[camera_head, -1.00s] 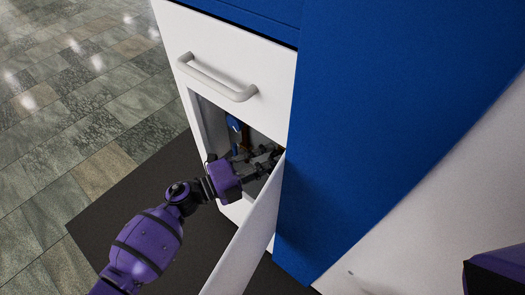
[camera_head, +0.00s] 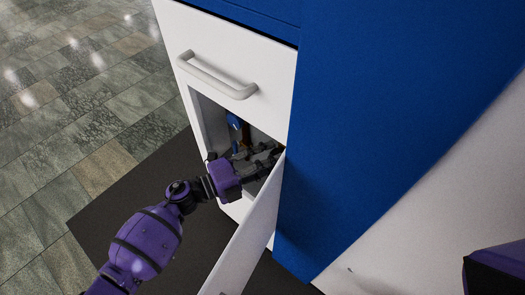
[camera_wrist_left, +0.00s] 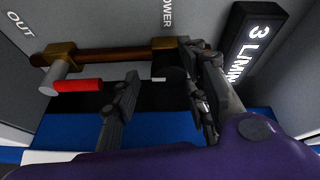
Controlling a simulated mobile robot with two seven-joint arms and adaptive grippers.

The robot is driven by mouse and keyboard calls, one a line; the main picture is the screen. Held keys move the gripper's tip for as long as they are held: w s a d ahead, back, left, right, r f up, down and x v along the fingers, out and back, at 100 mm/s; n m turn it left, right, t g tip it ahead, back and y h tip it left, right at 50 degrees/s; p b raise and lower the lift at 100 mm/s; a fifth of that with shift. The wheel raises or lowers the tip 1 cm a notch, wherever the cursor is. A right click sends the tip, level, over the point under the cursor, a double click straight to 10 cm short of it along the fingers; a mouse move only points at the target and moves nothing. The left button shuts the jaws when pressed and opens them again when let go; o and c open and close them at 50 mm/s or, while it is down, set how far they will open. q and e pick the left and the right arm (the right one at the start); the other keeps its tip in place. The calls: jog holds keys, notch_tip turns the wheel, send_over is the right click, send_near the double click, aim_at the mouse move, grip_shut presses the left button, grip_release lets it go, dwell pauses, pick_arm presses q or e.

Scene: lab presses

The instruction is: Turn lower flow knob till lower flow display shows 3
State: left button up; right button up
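The lower flow display (camera_wrist_left: 257,42) is a black panel at the right of the left wrist view. It reads "3 L/MIN", seen sideways. A dark round shape, apparently the lower flow knob (camera_wrist_left: 170,74), sits below a partly cut-off label ending in "OWER". My left gripper (camera_wrist_left: 157,66) has its fingers spread, one on either side of this dark shape. I cannot tell whether the right-hand finger touches it. In the head view my left gripper (camera_head: 265,155) reaches inside the low cabinet opening, and the knob is hidden there. My right gripper is out of view.
A brass pipe (camera_wrist_left: 110,55) with a red handle (camera_wrist_left: 77,85) lies left of the knob. The white cabinet door (camera_head: 245,245) stands open close beside my left forearm. A drawer with a handle (camera_head: 215,82) is above; a blue panel (camera_head: 390,110) stands right.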

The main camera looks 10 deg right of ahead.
pick_arm(q)
jog(key=shift+r, duration=0.1)
jog(key=v, duration=1.2)
